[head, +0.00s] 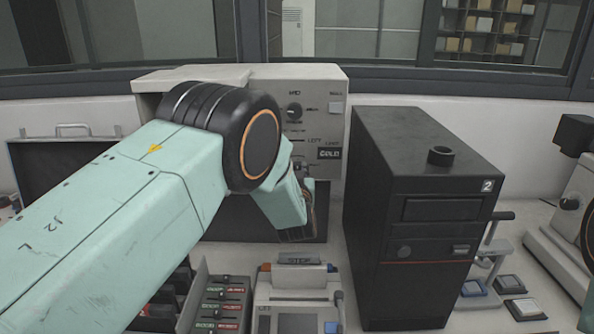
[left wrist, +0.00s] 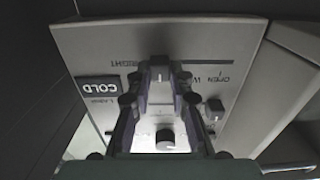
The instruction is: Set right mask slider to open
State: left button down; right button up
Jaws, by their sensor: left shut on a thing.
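The press control panel (head: 325,110) faces me behind my left arm, and it fills the left wrist view (left wrist: 85,45). In the left wrist view its lettering appears upside down, with RIGHT and OPEN along a slider track. My left gripper (left wrist: 160,85) is shut on the black right mask slider knob (left wrist: 160,66), which has a pale mark. The knob sits between those two words; its exact setting is unclear. In the head view my left gripper (head: 307,192) is partly hidden by its own wrist, low on the panel. My right gripper is not in view.
A COLD lamp (head: 329,153) and a LEFT slider are just above my gripper. A black tower unit (head: 425,200) stands close on the right. Further right are small blocks and a microscope-like instrument.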

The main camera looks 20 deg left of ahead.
pick_arm(q)
jog(key=shift+d+r, duration=0.1)
jog(key=s+a, duration=0.2)
jog(key=a, duration=0.5)
jog(key=shift+a+r, duration=0.15)
jog(key=shift+a, duration=0.25)
jog(key=c, duration=1.3)
grip_release()
jog(key=shift+s+a, duration=0.15)
jog(key=shift+a, duration=0.2)
jog(key=shift+o, duration=0.5)
jog(key=shift+d, duration=0.3)
jog(key=shift+a+f, duration=0.2)
jog(key=shift+d+f, duration=0.1)
